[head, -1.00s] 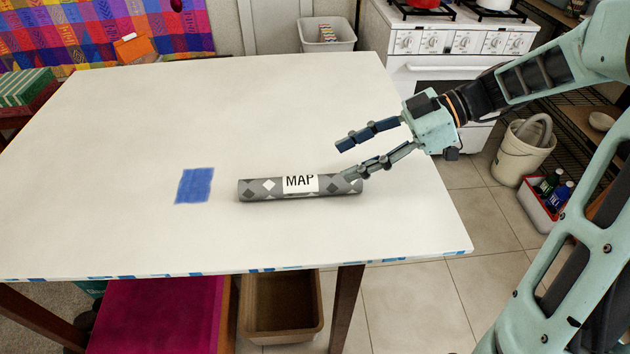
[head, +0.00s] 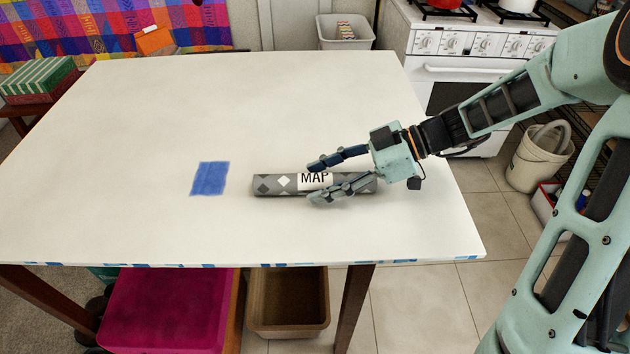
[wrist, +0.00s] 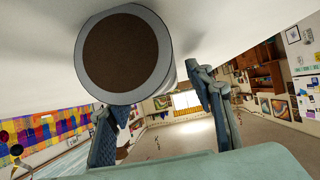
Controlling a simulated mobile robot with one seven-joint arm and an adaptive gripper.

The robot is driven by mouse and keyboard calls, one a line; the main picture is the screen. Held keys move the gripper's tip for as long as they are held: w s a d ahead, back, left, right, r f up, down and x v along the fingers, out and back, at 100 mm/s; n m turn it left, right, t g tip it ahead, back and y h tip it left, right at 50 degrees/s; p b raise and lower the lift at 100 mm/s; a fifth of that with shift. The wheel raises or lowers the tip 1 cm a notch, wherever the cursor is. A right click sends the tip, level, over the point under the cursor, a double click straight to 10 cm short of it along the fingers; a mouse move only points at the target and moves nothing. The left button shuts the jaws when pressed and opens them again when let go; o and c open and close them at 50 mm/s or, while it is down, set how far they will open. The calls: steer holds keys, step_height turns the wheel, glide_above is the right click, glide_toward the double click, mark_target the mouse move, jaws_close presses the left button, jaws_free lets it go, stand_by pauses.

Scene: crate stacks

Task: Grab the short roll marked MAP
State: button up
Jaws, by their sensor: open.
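The short roll marked MAP (head: 281,185) lies on its side on the white table (head: 150,120). It is grey with a diamond pattern and a white label. My gripper (head: 312,183) is open over the roll's right part, one finger at the far side and one in front, partly hiding the roll and its label. In the wrist view the roll's round brown end (wrist: 124,53) with a grey rim is close, large, and between the finger lines. My open gripper also shows there (wrist: 160,110). I cannot tell whether the fingers touch the roll.
A blue square (head: 209,179) is on the table left of the roll. The rest of the tabletop is clear. A white stove (head: 470,75) stands behind right. A pink box (head: 165,310) and a brown bin (head: 290,300) are below the table's front edge.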

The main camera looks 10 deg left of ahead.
steer(key=c, duration=1.2)
steer(key=shift+c, duration=0.5)
steer(key=shift+r, duration=0.15)
